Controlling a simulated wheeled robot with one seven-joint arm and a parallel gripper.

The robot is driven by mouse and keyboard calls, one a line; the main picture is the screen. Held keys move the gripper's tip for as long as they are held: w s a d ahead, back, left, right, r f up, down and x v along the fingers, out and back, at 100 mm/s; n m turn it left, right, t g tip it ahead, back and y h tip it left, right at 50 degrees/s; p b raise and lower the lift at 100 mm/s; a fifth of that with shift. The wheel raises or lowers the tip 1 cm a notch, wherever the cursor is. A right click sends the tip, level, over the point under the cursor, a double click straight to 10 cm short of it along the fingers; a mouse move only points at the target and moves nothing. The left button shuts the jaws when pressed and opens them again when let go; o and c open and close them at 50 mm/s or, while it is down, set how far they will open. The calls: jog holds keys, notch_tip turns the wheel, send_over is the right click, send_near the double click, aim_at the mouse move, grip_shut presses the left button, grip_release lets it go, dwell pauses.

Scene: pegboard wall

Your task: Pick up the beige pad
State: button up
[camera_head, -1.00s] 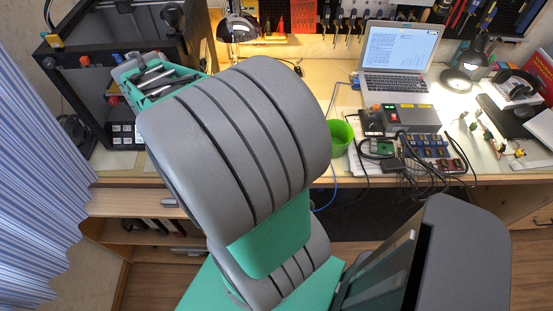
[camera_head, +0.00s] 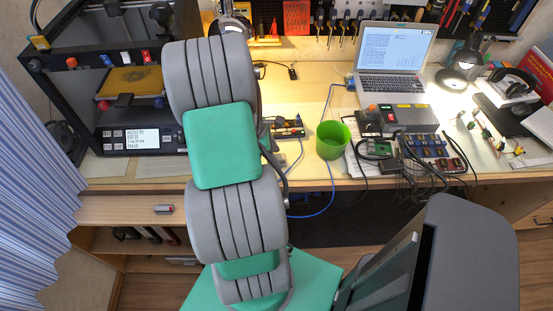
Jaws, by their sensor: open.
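I cannot make out a separate beige pad with certainty. The closest in colour is a flat tan plate (camera_head: 135,80) inside the black printer at the left, with a small dark block at its front edge. My arm rises through the middle of the head view and covers part of the desk. My gripper is hidden, apparently behind my arm's upper links. Nothing held can be seen.
The desk (camera_head: 305,85) carries a green cup (camera_head: 332,139), a laptop (camera_head: 393,60), a grey power box (camera_head: 402,118), cables and small electronics. The black printer (camera_head: 103,90) stands left. A blue curtain (camera_head: 30,200) hangs at the far left. Some desk just right of my arm is clear.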

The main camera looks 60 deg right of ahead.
aim_at(280, 157)
grip_shut()
dwell(0.4)
jog(key=shift+r, duration=0.2)
jog(key=shift+r, duration=0.3)
notch_tip(280, 157, up, 3)
jog(key=shift+a+f, duration=0.1)
jog(key=shift+f, duration=0.05)
jog(key=s+a+r, duration=0.7)
jog(key=a+r, duration=0.2)
jog(key=a, duration=0.2)
jog(key=shift+s+a+r, duration=0.2)
jog(key=shift+a, duration=0.2)
